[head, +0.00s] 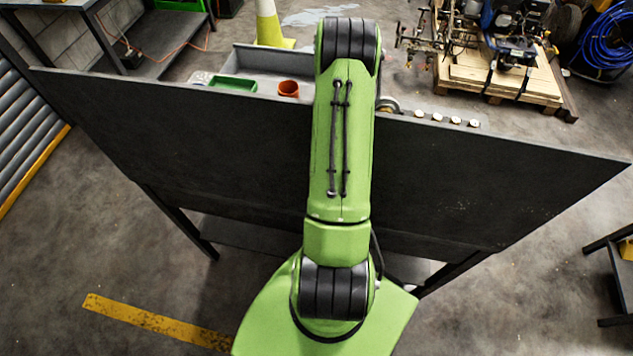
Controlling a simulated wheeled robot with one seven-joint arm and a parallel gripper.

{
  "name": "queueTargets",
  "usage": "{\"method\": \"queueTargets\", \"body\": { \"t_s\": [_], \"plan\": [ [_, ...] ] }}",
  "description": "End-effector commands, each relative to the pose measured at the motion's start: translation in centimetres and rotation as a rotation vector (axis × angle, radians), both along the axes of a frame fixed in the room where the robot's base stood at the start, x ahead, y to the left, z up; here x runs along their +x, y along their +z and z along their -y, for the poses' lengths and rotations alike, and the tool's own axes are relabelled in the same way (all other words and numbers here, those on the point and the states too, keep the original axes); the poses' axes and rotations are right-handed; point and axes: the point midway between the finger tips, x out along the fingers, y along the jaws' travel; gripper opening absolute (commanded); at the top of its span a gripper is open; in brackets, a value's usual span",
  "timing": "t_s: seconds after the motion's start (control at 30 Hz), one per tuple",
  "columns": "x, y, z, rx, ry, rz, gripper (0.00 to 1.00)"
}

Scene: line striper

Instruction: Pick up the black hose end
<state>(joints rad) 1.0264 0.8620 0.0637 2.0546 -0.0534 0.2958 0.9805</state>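I cannot make out the black hose end in the head view. My green arm reaches away from me over a large black panel (230,150), and its far part is hidden behind its own black joint. My gripper is not in view. A small round metallic thing (388,105) shows partly beside my arm, just past the panel's far edge; I cannot tell what it is.
Past the panel's edge are a green tray (233,84), an orange cup (289,88) and a row of several pale round pieces (437,117). A yellow-and-white cone (268,25) stands behind. A loaded wooden pallet (500,80) and blue hose coil (603,45) are at right.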

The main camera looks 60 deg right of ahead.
Motion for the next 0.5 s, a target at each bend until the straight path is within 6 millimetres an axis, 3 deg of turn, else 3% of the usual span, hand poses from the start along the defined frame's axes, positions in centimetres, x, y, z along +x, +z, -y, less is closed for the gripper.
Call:
{"method": "queueTargets", "body": {
  "t_s": [0.23, 0.5],
  "plan": [
    [0.03, -0.42, -0.01, -0.002, 0.0, 0.001, 0.53],
    [0.03, -0.39, -0.01, -0.001, 0.001, 0.001, 0.12]
  ]
}}
